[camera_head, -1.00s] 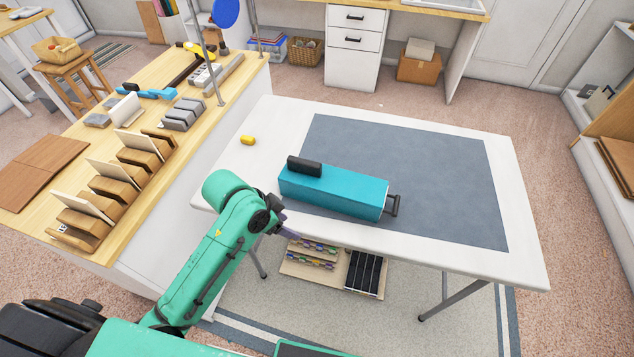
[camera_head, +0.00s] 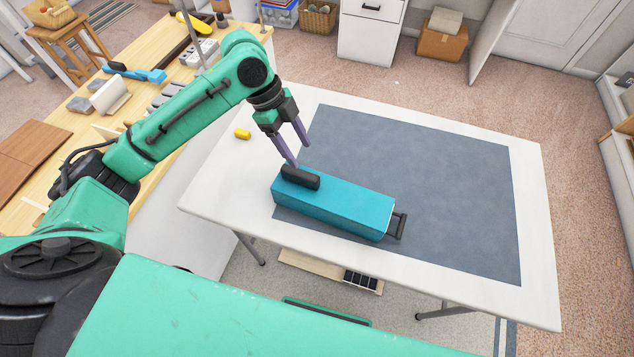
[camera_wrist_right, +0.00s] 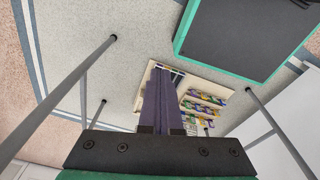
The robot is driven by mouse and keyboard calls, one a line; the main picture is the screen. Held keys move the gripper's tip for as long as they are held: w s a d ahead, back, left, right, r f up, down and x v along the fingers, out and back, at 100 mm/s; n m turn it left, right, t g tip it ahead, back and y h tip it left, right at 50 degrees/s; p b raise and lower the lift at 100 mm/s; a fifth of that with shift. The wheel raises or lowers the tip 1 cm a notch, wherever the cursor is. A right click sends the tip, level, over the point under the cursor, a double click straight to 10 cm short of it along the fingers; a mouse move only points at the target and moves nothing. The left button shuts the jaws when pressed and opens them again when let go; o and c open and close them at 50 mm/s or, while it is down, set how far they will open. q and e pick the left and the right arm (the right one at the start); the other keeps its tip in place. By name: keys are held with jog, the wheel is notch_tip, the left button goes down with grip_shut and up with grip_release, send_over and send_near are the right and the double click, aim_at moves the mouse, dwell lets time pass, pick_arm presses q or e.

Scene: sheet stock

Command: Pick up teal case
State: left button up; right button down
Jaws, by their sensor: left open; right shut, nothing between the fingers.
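The teal case (camera_head: 335,207) is a long box lying on the table, partly on the grey mat. It has a black block-like handle (camera_head: 300,177) on top at its left end and a dark bracket handle (camera_head: 398,226) at its right end. My left gripper (camera_head: 298,154) is open, pointing down just above and behind the black top handle. From this view I cannot tell whether the fingers touch it. My right gripper (camera_wrist_right: 163,72) shows in the right wrist view, shut and empty, low down near the table legs. The case is not in the right wrist view.
The white table (camera_head: 545,260) carries a grey mat (camera_head: 430,180), mostly bare. A small yellow object (camera_head: 243,134) lies near the table's left edge. A wooden workbench (camera_head: 85,125) with tools stands at left. A rack of colourful items (camera_wrist_right: 203,103) sits below the table.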

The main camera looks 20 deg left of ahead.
aim_at(313, 176)
pick_arm(q)
jog(key=f, duration=0.1)
jog(key=s+d+f, duration=0.1)
jog(key=s+f, duration=0.1)
jog(key=shift+d+p, duration=0.35)
jog(key=shift+p, duration=0.05)
jog(key=shift+w+d+f, duration=0.2)
jog(key=shift+w+f, duration=0.05)
jog(key=shift+f, duration=0.45)
jog(key=x, duration=0.1)
jog(key=p+x, duration=0.1)
jog(key=x, duration=0.1)
jog(key=p+x, duration=0.1)
jog(key=x, duration=0.1)
jog(key=shift+w+f, duration=0.3)
jog(key=shift+w, duration=0.05)
jog(key=shift+s, duration=0.15)
jog(key=c, duration=0.3)
jog(key=shift+f, duration=0.1)
grip_shut()
pick_arm(e)
jog(key=s+r, duration=0.2)
jog(key=r, duration=0.1)
jog(key=shift+s+r, duration=0.15)
jog(key=shift+s, duration=0.15)
pick_arm(q)
jog(key=shift+w, duration=0.2)
pick_arm(e)
jog(key=shift+w, duration=0.2)
